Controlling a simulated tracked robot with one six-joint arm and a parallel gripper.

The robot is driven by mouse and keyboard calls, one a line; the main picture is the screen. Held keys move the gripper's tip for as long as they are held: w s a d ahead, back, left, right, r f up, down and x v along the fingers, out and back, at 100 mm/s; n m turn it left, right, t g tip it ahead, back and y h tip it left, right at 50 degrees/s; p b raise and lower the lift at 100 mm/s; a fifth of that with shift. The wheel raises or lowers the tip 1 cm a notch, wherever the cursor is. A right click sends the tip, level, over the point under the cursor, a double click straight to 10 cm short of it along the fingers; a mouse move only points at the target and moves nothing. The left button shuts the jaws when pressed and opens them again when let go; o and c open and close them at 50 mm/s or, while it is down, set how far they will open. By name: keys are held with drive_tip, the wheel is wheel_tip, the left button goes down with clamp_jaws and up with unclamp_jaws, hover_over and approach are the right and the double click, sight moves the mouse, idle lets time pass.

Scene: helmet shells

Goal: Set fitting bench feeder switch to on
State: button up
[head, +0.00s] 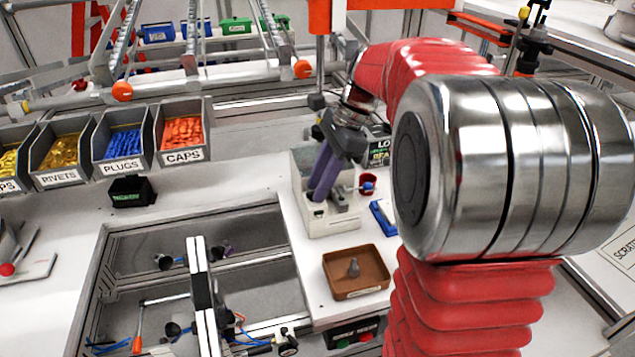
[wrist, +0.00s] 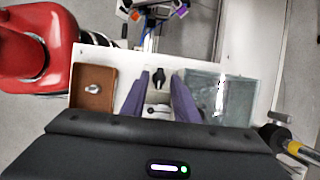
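My gripper (head: 322,190) has purple fingers and points down over a white box-shaped unit (head: 333,222) on the white bench. In the wrist view my gripper (wrist: 159,82) shows its two fingers apart, with a gap between them. A small black knob or lever (wrist: 159,75) appears in that gap; I cannot tell whether the fingers touch it. I cannot tell for sure that it is the feeder switch, and no on or off marking is readable. In the head view the fingers hide part of the unit's top.
A brown tray (head: 355,288) with a small grey part sits in front of the unit. A red cup (head: 367,184) and a blue item (head: 383,217) stand to its right. A black box with green and red buttons (head: 353,333) is at the front edge. Labelled bins (head: 122,165) line the left.

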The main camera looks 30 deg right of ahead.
drive_tip(key=shift+c, duration=0.3)
clamp_jaws()
drive_tip(key=shift+a, duration=0.1)
